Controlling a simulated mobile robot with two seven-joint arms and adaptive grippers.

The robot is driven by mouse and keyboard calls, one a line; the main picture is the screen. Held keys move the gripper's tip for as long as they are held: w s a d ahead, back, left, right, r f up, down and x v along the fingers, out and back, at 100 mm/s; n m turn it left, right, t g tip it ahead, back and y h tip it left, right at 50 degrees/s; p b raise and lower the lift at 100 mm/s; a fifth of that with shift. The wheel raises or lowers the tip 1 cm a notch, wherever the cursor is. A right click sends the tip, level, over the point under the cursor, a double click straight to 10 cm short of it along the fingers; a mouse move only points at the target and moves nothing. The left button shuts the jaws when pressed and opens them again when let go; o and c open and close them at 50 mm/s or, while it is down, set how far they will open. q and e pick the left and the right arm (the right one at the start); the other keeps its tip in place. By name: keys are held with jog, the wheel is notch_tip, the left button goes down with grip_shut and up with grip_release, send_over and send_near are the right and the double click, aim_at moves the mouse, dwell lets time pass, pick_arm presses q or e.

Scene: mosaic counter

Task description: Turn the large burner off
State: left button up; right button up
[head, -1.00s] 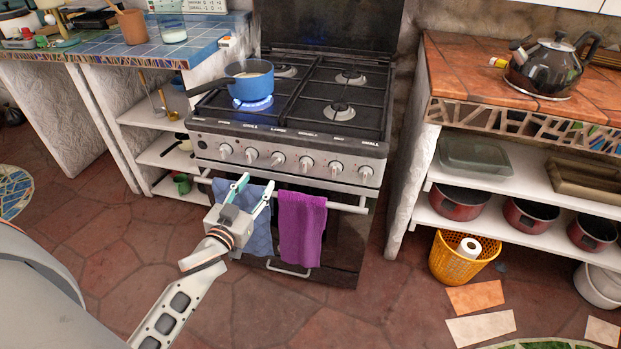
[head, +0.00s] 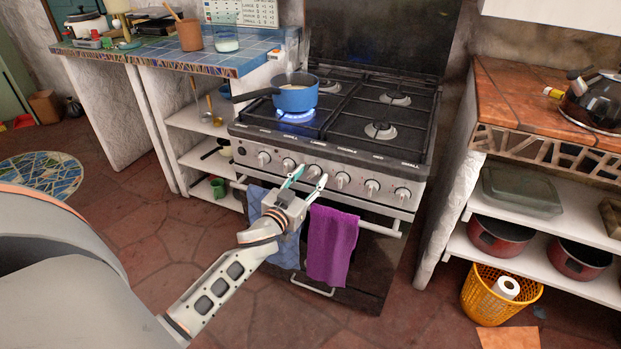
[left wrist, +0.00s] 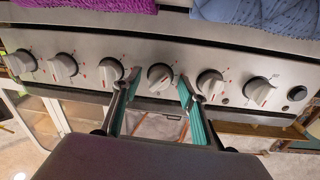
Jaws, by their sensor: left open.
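The stove (head: 340,155) has a row of knobs along its front. A blue flame (head: 296,116) burns on the front left burner under a blue pot (head: 296,95). My left gripper (head: 306,177) is open in front of the third knob from the left (head: 315,172). In the left wrist view, which shows the panel upside down, that knob (left wrist: 160,77) lies between the two open teal-lined fingers, and neither finger clearly touches it. The labels are too small to read well. My right gripper is out of view.
A blue towel (head: 256,205) and a purple towel (head: 331,245) hang on the oven handle below the knobs. The neighbouring knobs (left wrist: 110,71) and (left wrist: 210,83) are close beside the fingers. A blue-tiled counter (head: 250,55) stands left and shelves with red pots (head: 500,238) stand right.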

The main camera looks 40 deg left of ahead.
pick_arm(q)
jog(key=c, duration=1.1)
